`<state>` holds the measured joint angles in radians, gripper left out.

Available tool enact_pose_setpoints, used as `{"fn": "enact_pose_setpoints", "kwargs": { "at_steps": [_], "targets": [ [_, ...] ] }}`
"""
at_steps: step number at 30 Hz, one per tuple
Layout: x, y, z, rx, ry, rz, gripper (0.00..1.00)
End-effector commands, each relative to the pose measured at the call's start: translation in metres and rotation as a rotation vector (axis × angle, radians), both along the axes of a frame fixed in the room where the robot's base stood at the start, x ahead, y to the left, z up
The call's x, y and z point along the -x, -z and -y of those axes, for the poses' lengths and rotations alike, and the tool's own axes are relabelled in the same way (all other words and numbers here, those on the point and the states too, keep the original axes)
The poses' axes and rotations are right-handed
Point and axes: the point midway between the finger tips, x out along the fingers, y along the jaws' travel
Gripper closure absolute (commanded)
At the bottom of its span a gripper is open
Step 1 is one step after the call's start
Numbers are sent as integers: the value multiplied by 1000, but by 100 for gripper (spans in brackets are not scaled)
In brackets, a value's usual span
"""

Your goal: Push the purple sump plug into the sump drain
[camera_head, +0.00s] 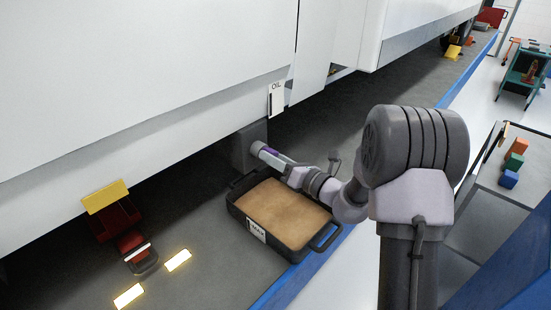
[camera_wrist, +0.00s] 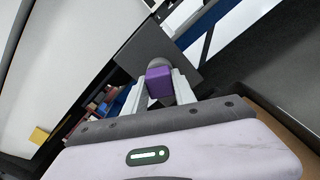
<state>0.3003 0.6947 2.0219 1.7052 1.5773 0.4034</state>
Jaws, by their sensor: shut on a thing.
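The purple sump plug (camera_head: 268,152) is held between the fingers of my gripper (camera_head: 272,155), near the side of the vehicle. In the wrist view the plug (camera_wrist: 159,82) sits between the two pale fingertips of my gripper (camera_wrist: 161,90), which is shut on it. The sump drain (camera_head: 256,147) is a short grey round spout on a dark sump block (camera_head: 243,150). In the wrist view the drain (camera_wrist: 184,65) shows just beyond the plug, in front of a dark square face. The plug is close to the spout; I cannot tell whether they touch or how deep it sits.
A black drain pan (camera_head: 285,241) with brown contents and a MAX label lies under my gripper. An OIL sign (camera_head: 276,98) hangs above on the white vehicle side. Coloured blocks (camera_head: 514,160) are at right.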

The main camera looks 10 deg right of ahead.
Motion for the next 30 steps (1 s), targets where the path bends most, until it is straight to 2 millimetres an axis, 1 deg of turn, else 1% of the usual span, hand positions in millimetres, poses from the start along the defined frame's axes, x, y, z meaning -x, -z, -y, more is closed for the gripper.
{"fn": "enact_pose_setpoints", "kwargs": {
  "at_steps": [2,3,5,6,15,17,19,23,30],
  "targets": [
    [-2,-1,-1,0,0,0,100],
    [-2,0,-1,0,1,0,62],
    [-2,0,-1,0,1,0,50],
    [-2,0,-1,0,0,0,43],
    [-1,0,0,0,1,0,43],
    [2,0,2,0,1,0,43],
    [9,0,8,0,3,-2,43],
    [35,-1,28,0,6,-2,43],
    [98,-1,73,-1,7,-2,43]
  ]
}}
